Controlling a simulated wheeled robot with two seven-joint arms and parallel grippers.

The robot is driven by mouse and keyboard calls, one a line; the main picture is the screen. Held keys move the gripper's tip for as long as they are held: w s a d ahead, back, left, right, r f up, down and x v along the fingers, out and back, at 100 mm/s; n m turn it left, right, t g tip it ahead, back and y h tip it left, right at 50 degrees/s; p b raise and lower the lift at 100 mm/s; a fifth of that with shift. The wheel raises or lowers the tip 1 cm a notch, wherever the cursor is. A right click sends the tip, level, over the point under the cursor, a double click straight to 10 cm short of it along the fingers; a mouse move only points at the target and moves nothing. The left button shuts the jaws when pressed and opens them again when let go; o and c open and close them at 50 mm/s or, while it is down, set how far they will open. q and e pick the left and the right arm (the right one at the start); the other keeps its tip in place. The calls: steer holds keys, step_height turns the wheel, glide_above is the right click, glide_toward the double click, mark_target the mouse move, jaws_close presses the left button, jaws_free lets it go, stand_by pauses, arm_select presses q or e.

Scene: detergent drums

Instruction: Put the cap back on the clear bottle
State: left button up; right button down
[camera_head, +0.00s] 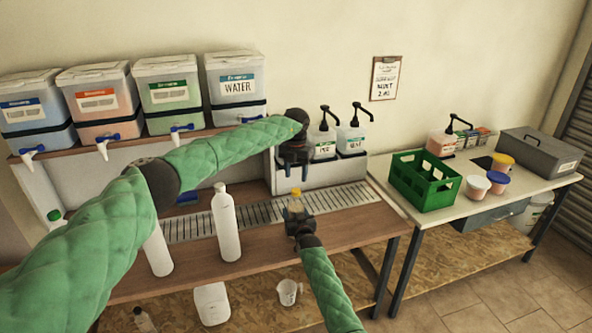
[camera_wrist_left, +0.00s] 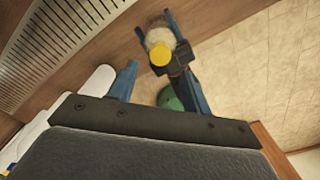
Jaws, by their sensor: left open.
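The clear bottle (camera_head: 296,207) stands upright in my right gripper (camera_head: 298,218), over the front of the wooden counter. Its yellow cap (camera_head: 296,191) is on top of the bottle's mouth; I cannot tell how tightly it sits. My left gripper (camera_head: 293,168) points down just above the cap, open and empty. In the left wrist view the yellow cap (camera_wrist_left: 158,54) lies near the tips of my left gripper (camera_wrist_left: 154,72), apart from both fingers. The right gripper (camera_wrist_left: 172,58) closes around the bottle there, and most of the bottle is hidden under the cap.
White bottles (camera_head: 227,225) stand on the counter (camera_head: 270,242) to the left. A drain grate (camera_head: 185,228) runs behind. Pump bottles (camera_head: 350,138) stand at the back. A green crate (camera_head: 425,182) is on the right table (camera_head: 465,190). Labelled drums (camera_head: 238,88) line the shelf.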

mark_target(296, 190)
arm_select(q)
steer(key=shift+f, duration=3.2)
steer(key=c, duration=1)
steer(key=shift+c, duration=0.2)
steer(key=o, duration=1.1)
steer(key=shift+o, duration=0.2)
steer(key=shift+r, duration=0.1)
step_height(296, 190, up, 12)
